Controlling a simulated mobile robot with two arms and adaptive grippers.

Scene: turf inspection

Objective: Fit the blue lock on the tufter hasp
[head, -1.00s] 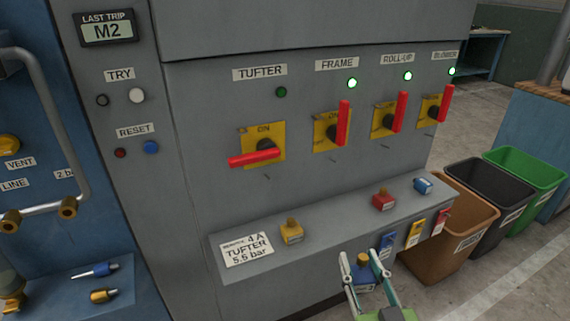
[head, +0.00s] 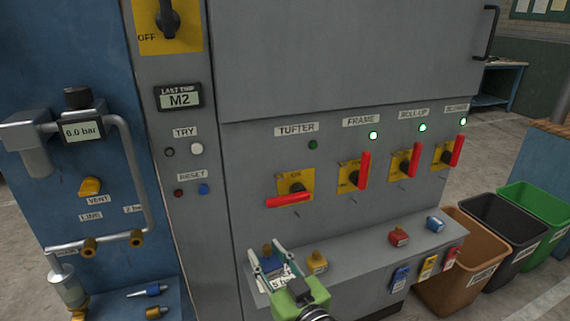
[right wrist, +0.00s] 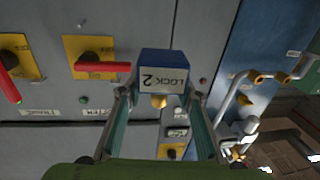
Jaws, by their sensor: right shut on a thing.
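The blue lock (head: 268,264), marked LOCK 2 in the right wrist view (right wrist: 163,75), is held between the fingertips of my right gripper (head: 266,254). The tufter switch (head: 296,188) has a yellow plate and a red handle (head: 289,201) lying nearly level. The lock is apart from the switch, below and left of it. The hasp itself is too small to make out. My left gripper is not in view.
Three other switches have upright red handles and lit green lamps; the tufter lamp (head: 313,145) is dark.

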